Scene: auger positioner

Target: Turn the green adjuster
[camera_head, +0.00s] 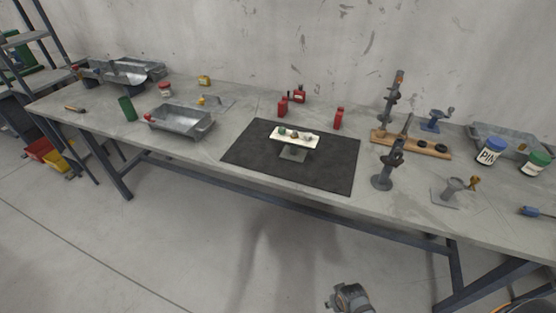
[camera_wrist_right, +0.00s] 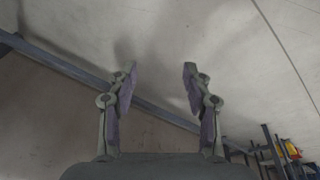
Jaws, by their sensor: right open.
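A small white panel (camera_head: 302,144) stands on a grey support (camera_head: 292,154) on a black mat (camera_head: 245,153). A green knob (camera_head: 282,131), which looks like the green adjuster, sits at the panel's left end. Other small knobs are beside it, too small to make out. My right gripper (camera_wrist_right: 160,82) is open and empty in the wrist view, with only floor and bench frame beyond its fingers. In the head view, part of my right arm's end (camera_head: 350,298) shows low at the bottom, well in front of and below the bench. My left gripper is not in view.
The long grey bench (camera_head: 225,121) carries a metal tray (camera_head: 183,122) on the left and red bottles (camera_head: 338,118) behind the mat. A dark upright tool (camera_head: 383,180) stands right of the mat, near a wooden board (camera_head: 435,151). The mat's front is clear.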

